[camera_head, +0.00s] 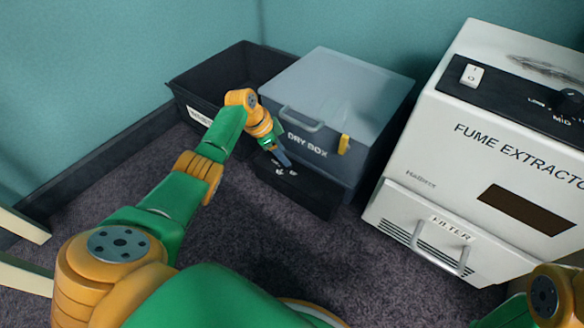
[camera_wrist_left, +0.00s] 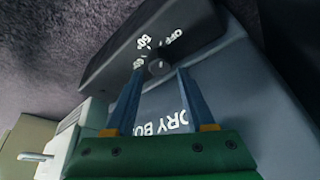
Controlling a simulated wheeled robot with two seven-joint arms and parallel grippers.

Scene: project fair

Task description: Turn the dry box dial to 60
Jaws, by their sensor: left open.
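The dry box (camera_head: 335,95) is a grey-blue box with a lid, a handle and a yellow latch, on a black base panel (camera_head: 310,193). Its dark round dial (camera_wrist_left: 158,64) shows in the left wrist view, with white marks around it, one reading OFF and others like 60 that are hard to read. The dial's pointer setting is unclear. My left gripper (camera_wrist_left: 159,72) is open, with its two blue fingers on either side of the dial; I cannot tell if they touch it. In the head view the left gripper (camera_head: 283,160) largely hides the dial. My right gripper is out of view.
A black open bin (camera_head: 195,85) stands behind and left of the dry box. A white fume extractor (camera_head: 455,170) with a filter drawer (camera_head: 425,235) stands to the right. Dark carpet (camera_head: 270,240) in front is clear.

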